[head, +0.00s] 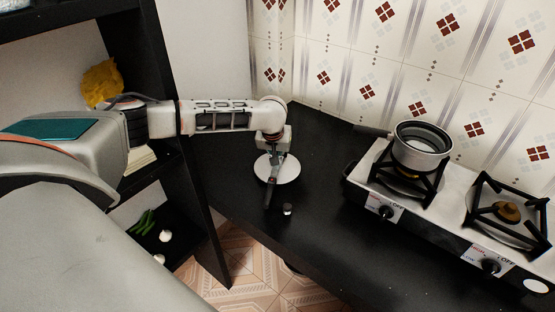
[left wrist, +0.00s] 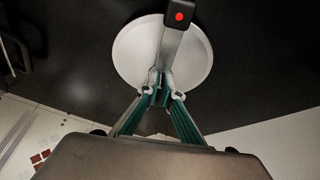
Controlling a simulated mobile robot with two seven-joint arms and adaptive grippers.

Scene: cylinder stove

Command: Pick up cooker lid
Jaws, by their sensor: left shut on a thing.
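The cooker lid (head: 290,170) is a pale round disc at the black counter's left part, below my left gripper (head: 276,153) in the head view. A grey bar with a dark end (head: 269,194) runs across the disc and past its near edge. In the left wrist view the lid (left wrist: 135,50) fills the upper middle, and the bar's black end (left wrist: 181,16) has a red dot. My left gripper (left wrist: 160,92) is shut on the bar. Whether the lid touches the counter cannot be told. My right gripper is not in view.
A two-burner stove (head: 438,213) stands on the counter (head: 318,225) at right, with a metal pot (head: 423,143) on its left burner. A small cap-like object (head: 287,209) lies near the lid. A black shelf (head: 190,130) stands at left. Tiled wall behind.

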